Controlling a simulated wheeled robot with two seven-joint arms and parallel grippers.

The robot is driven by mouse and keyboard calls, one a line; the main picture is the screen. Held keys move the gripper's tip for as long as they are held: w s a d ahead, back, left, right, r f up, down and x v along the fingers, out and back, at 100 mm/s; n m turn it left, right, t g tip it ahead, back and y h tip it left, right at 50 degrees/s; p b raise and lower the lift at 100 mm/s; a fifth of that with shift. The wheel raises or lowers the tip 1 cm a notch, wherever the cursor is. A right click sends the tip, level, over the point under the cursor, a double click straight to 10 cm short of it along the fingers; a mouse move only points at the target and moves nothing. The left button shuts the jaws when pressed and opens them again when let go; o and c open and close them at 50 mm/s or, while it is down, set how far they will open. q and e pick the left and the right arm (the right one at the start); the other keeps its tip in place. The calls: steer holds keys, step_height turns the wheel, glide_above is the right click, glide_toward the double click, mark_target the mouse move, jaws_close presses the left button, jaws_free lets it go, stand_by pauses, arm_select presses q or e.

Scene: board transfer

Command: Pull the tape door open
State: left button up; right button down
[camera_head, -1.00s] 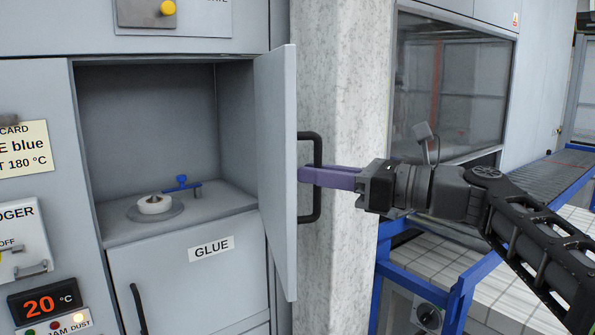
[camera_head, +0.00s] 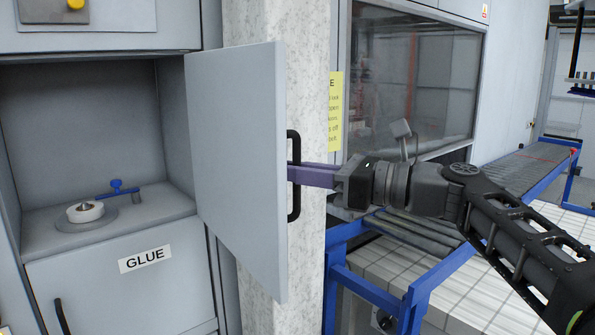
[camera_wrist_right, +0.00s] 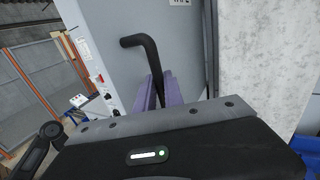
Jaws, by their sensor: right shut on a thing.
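The tape door (camera_head: 235,160) is a grey panel hinged at the right side of an open compartment and stands swung open. Its black bar handle (camera_head: 293,200) is on the outer face, near the free edge. My right gripper (camera_head: 295,174), with purple fingers, is shut on the handle from the right. In the right wrist view the door (camera_wrist_right: 130,75) shows part of a label at its top, and the purple fingers (camera_wrist_right: 158,92) close around the black handle (camera_wrist_right: 140,42). My left gripper is not in view.
Inside the compartment a white roll (camera_head: 85,212) and a blue-handled valve (camera_head: 117,188) sit on the shelf. A GLUE door (camera_head: 120,290) is below. A concrete pillar (camera_head: 265,25) stands behind the door. A blue-framed conveyor (camera_head: 525,165) is at the right.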

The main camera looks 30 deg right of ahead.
steer(key=c, duration=1.5)
jaws_free()
steer(key=shift+o, duration=0.2)
steer(key=b+v, duration=0.1)
steer(key=v, duration=0.6)
steer(key=shift+s+d+b, duration=0.25)
steer(key=shift+s+b, duration=0.05)
steer(key=shift+b, duration=0.05)
steer(key=shift+f, duration=0.1)
